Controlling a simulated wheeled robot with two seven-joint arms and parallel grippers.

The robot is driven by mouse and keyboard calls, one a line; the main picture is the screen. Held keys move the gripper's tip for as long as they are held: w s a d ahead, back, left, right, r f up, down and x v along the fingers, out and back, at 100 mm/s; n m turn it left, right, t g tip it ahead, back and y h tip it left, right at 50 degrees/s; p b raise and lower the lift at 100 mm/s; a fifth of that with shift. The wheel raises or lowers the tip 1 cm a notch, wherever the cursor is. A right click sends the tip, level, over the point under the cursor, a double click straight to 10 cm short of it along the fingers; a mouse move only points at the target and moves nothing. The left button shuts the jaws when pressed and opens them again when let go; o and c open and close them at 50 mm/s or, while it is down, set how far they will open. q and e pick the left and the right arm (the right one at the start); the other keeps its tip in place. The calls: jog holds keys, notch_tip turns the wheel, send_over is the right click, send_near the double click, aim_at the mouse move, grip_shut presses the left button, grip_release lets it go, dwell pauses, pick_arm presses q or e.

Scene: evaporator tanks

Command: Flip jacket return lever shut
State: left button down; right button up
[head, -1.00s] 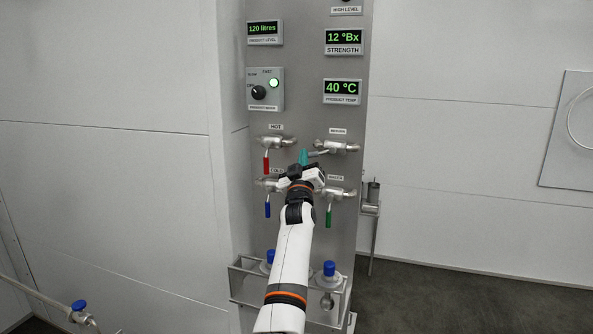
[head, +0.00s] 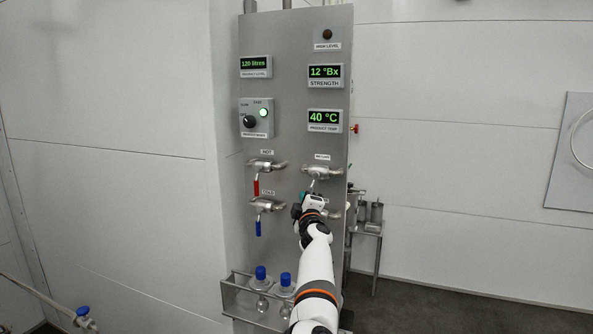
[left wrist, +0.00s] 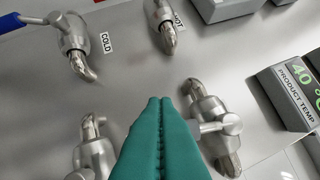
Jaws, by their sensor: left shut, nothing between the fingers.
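The jacket return valve (head: 322,171), under the return label, is at the upper right of the valve group in the head view. Its steel lever stem (head: 313,185) now points down and slightly left toward my left gripper (head: 303,196). In the left wrist view the valve (left wrist: 222,135) is at the right, and its stem (left wrist: 213,127) runs left behind my shut teal fingers (left wrist: 160,105). The lever's handle end is hidden there, so I cannot tell if the fingers touch it. My fingers hold nothing. My right gripper is out of view.
The hot valve's red lever (head: 256,186) and the cold valve's blue lever (head: 258,227) hang down to the left. My arm partly covers the lower right valve (head: 333,212). A rack (head: 236,299) with blue-capped bottles stands below. A steel stand (head: 368,227) is at the right.

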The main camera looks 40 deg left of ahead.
pick_arm(q)
jog(key=shift+w+d+f, duration=0.25)
jog(key=shift+d+f, duration=0.1)
jog(key=shift+d, duration=0.4)
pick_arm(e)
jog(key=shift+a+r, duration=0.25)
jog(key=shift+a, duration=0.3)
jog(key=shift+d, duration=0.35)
